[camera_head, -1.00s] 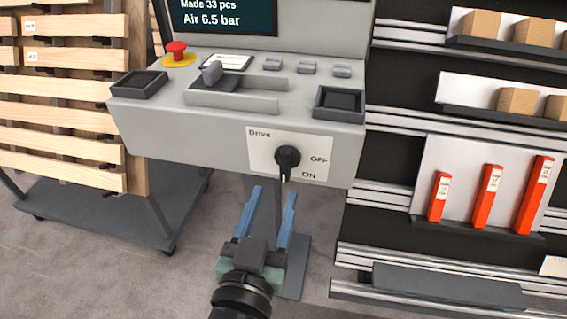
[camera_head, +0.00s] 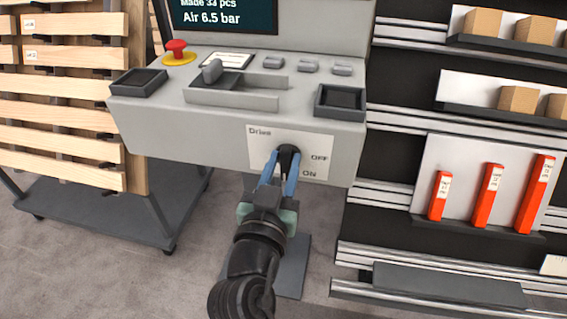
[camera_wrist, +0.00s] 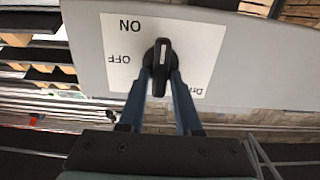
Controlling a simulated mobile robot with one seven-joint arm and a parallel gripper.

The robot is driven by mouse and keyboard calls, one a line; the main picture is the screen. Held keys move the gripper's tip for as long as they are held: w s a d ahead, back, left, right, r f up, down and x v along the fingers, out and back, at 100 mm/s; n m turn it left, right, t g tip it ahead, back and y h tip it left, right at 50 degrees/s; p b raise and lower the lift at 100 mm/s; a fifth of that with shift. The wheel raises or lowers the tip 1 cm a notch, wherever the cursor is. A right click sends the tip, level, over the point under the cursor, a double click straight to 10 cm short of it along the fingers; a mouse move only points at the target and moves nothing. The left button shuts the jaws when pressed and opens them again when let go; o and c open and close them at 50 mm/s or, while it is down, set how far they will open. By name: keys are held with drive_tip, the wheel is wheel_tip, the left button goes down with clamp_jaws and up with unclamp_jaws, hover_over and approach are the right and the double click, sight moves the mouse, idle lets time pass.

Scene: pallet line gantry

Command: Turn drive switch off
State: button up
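The drive switch is a black rotary knob (camera_head: 288,154) on a white plate (camera_head: 262,140) on the console's front face. The plate reads "Drive", with "OFF" to the knob's right and "ON" at its lower right. In the wrist view the picture is upside down; the knob (camera_wrist: 160,62) has a white mark at its top end, on the ON side, not toward OFF. My gripper (camera_head: 282,164) reaches up from below. Its two blue fingers lie on either side of the knob's handle and look closed against it. The fingers partly cover the knob in the head view.
The grey console (camera_head: 190,125) carries a red emergency button (camera_head: 176,50), a slotted lever (camera_head: 212,71) and several small switches above the plate. A rack with orange-red boxes (camera_head: 488,195) stands right. A cart with wooden slats (camera_head: 60,130) stands left.

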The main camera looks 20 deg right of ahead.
clamp_jaws()
drive_tip(key=shift+n, duration=0.3)
drive_tip(key=n+p, duration=0.1)
drive_tip(key=n, duration=0.1)
drive_tip(key=shift+w+a+n, duration=0.1)
drive_tip(key=shift+a+n, duration=0.05)
drive_tip(key=shift+n, duration=0.15)
drive_tip(key=n+p, duration=0.2)
drive_tip(key=n, duration=0.3)
drive_tip(key=n+p, duration=0.2)
drive_tip(key=n, duration=0.2)
drive_tip(key=f+n+p, duration=0.1)
drive_tip(key=n+p, duration=0.1)
drive_tip(key=n, duration=0.3)
drive_tip(key=shift+w+a+n, duration=0.2)
drive_tip(key=shift+a+n, duration=0.1)
drive_tip(key=shift+f+p, duration=0.1)
drive_tip(key=shift+p, duration=0.2)
drive_tip(key=shift+o, duration=2)
unclamp_jaws()
